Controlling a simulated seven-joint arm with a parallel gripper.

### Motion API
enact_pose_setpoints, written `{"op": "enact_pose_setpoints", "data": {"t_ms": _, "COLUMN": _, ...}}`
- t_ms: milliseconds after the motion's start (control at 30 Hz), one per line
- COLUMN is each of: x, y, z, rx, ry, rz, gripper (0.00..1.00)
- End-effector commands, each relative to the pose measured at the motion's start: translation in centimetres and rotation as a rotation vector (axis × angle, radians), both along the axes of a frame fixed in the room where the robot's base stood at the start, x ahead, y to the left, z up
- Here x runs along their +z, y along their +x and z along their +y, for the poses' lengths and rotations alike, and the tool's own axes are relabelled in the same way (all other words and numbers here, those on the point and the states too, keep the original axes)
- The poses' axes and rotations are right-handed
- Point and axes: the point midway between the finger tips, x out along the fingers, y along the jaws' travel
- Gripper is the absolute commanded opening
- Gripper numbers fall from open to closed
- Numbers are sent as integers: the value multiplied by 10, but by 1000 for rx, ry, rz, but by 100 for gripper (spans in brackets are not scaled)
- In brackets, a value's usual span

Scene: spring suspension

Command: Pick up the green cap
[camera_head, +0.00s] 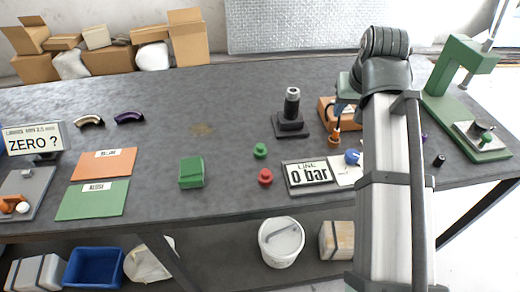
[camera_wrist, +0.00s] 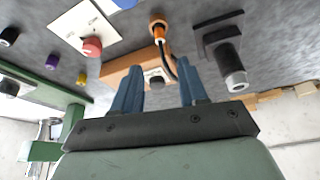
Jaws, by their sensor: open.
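A small green cap (camera_head: 260,150) stands on the dark table in the head view, just behind a red cap (camera_head: 265,176) and to the right of a green box (camera_head: 191,172). I cannot make out the green cap in the wrist view. My gripper (camera_head: 345,106) is to the right of the green cap, above the orange block (camera_head: 326,112). In the wrist view its two blue fingers (camera_wrist: 160,92) are spread apart, with nothing held between them. The arm hides part of the table's right side in the head view.
A black post on a base (camera_head: 292,112) stands between my gripper and the green cap. Table left of the caps is fairly clear.

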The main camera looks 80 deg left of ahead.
Motion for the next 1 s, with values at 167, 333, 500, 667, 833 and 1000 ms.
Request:
{"op": "enact_pose_setpoints", "data": {"t_ms": 167, "x": 0, "y": 0, "z": 0, "rx": 0, "ry": 0, "rz": 0, "gripper": 44}}
{"op": "enact_pose_setpoints", "data": {"t_ms": 333, "x": 0, "y": 0, "z": 0, "rx": 0, "ry": 0, "rz": 0, "gripper": 61}}
{"op": "enact_pose_setpoints", "data": {"t_ms": 500, "x": 0, "y": 0, "z": 0, "rx": 0, "ry": 0, "rz": 0, "gripper": 69}}
{"op": "enact_pose_setpoints", "data": {"t_ms": 667, "x": 0, "y": -1, "z": 0, "rx": 2, "ry": 0, "rz": 0, "gripper": 69}}
{"op": "enact_pose_setpoints", "data": {"t_ms": 833, "x": -1, "y": -29, "z": 8, "rx": 42, "ry": -1, "rz": 0, "gripper": 69}}
{"op": "enact_pose_setpoints", "data": {"t_ms": 1000, "x": -1, "y": -89, "z": 26, "rx": 130, "ry": -6, "rz": 1, "gripper": 69}}
